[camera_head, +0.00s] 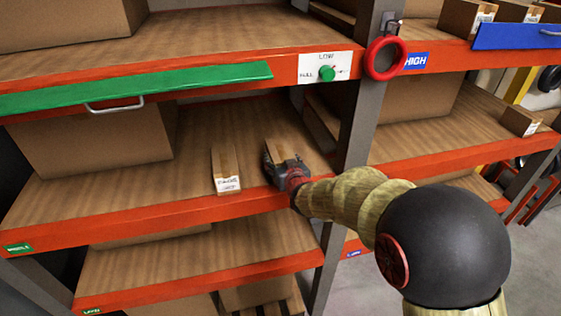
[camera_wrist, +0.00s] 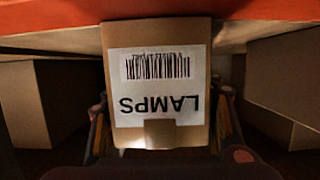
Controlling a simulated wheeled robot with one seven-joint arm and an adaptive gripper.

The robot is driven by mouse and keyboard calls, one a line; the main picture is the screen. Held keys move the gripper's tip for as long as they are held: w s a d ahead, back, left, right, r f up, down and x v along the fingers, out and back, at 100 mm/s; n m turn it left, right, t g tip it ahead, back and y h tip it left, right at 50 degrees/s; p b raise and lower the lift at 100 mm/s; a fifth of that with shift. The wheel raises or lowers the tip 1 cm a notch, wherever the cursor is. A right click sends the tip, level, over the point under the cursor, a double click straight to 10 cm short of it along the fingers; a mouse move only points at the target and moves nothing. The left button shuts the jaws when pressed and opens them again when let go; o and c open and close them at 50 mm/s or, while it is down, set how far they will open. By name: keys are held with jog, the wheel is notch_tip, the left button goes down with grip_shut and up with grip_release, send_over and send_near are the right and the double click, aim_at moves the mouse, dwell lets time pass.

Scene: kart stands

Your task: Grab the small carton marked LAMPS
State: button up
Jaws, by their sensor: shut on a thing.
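The small carton marked LAMPS (camera_wrist: 158,85) fills the middle of the wrist view, its white barcode label facing the camera and upside down. In the head view the carton (camera_head: 279,150) is on the middle shelf, partly hidden by my gripper (camera_head: 285,163). My gripper (camera_wrist: 160,130) is shut on the carton, with one finger along each side. I cannot tell whether the carton is touching the shelf.
Another small labelled carton (camera_head: 226,169) stands just left of my gripper on the middle shelf (camera_head: 130,208). A large box (camera_head: 95,143) is further left. A grey upright (camera_head: 357,120) stands close on the right. The orange-edged upper shelf (camera_head: 200,45) is overhead.

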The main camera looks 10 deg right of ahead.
jog(key=shift+r, duration=0.1)
jog(key=shift+c, duration=0.8)
